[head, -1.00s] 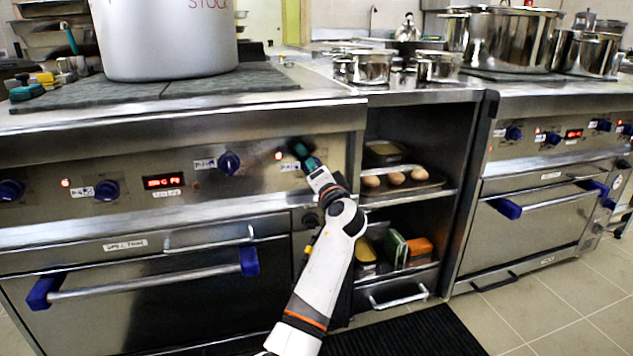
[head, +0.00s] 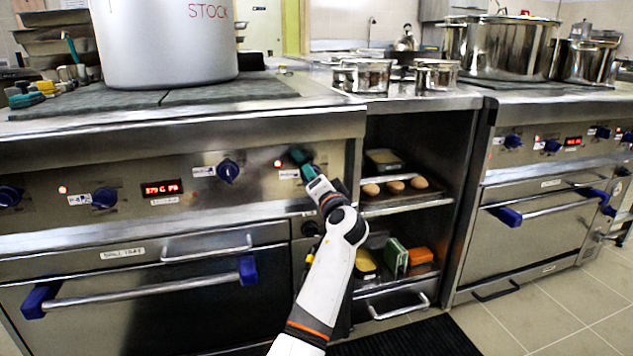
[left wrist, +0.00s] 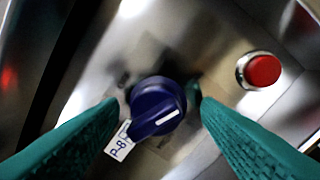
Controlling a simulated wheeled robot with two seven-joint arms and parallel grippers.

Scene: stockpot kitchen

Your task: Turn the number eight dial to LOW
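The number eight dial (left wrist: 155,107) is a dark blue knob with a white pointer line, in the middle of the left wrist view. A white tag (left wrist: 120,141) beside it reads P-8. My left gripper (left wrist: 156,104) is open, its two green fingers on either side of the dial, with small gaps visible. In the head view my left gripper (head: 303,158) is at the right end of the left stove's control panel (head: 255,180) and hides the dial there. My right gripper is not in view.
A red round light (left wrist: 263,70) sits close to the dial. Another blue dial (head: 228,171) is to the left on the panel. A stockpot (head: 165,45) stands above.

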